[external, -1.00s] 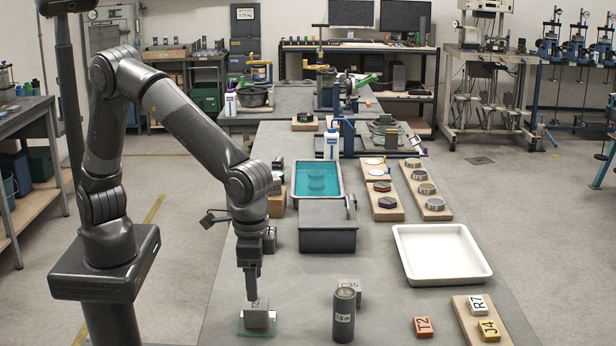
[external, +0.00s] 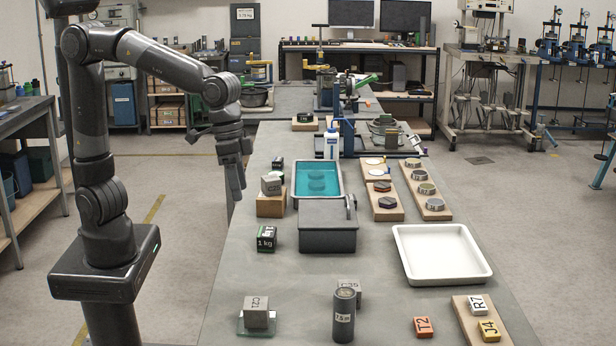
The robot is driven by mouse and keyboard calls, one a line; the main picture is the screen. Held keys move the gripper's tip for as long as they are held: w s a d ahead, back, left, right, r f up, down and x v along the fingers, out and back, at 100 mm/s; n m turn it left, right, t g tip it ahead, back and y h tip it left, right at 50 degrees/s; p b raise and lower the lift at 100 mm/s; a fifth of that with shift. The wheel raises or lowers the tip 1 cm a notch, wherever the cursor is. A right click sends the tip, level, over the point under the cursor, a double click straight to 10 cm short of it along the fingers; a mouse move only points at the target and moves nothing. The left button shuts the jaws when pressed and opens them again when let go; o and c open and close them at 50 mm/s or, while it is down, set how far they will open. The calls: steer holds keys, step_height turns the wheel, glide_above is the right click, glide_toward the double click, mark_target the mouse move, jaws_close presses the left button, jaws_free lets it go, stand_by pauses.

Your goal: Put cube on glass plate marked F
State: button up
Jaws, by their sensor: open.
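A grey cube (external: 256,311) marked C21 or similar rests on a glass plate (external: 243,327) at the front left of the bench. The plate shows as a thin greenish edge under the cube, and its F mark cannot be read. My gripper (external: 237,192) is open and empty, raised well above the bench's left edge and away from the cube. Another grey cube (external: 271,184) sits on a wooden block (external: 271,204) farther back. A third grey cube (external: 352,289) stands partly behind a dark cylinder (external: 344,315).
A dark 1 kg weight (external: 266,239) stands left of a grey lidded box (external: 328,226). A blue water bath (external: 317,180) lies behind the box.

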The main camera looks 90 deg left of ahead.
steer(key=s+a+t+y, duration=0.1)
steer(key=s+a+t, duration=0.2)
steer(key=s+a, duration=1.3)
steer(key=shift+s+r+t, duration=0.15)
steer(key=shift+s+t, duration=0.15)
steer(key=shift+t, duration=0.1)
steer(key=shift+a, duration=0.1)
stand_by(5.9)
